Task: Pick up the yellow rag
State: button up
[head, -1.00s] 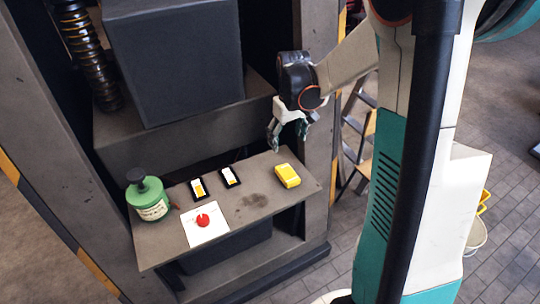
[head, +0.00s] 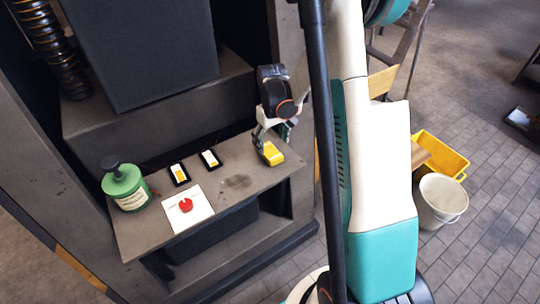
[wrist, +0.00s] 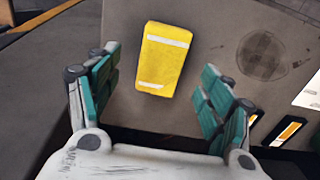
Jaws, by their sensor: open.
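The yellow rag (head: 270,153) lies folded on the right part of the grey shelf (head: 240,205). In the wrist view the rag (wrist: 163,62) is a yellow block with two pale stripes. My gripper (head: 268,140) is over the rag in the head view and hides part of it. In the wrist view my gripper (wrist: 157,88) is open, with one teal finger on each side of the rag's line and nothing between them touching it.
A green bottle (head: 125,188), two dark-framed cards (head: 179,174) (head: 210,160) and a white sheet with a red knob (head: 185,205) lie left on the shelf. A dark stain is beside the rag. A yellow bin (head: 440,155) and white bucket (head: 441,200) stand on the floor.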

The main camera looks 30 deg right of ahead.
aim_at(269, 150)
jog(key=f, duration=0.1)
jog(key=f+b, duration=0.1)
jog(key=f, duration=0.1)
jog(key=w+f+b, duration=0.1)
jog(key=f, duration=0.1)
jog(key=shift+a+f, duration=0.1)
jog(key=shift+a, duration=0.05)
jog(key=shift+c, duration=0.3)
jog(key=c, duration=1.2)
jog(key=shift+r, duration=0.2)
notch_tip(269, 150, up, 20)
jog(key=p, duration=0.6)
jog(key=shift+s+f, duration=0.1)
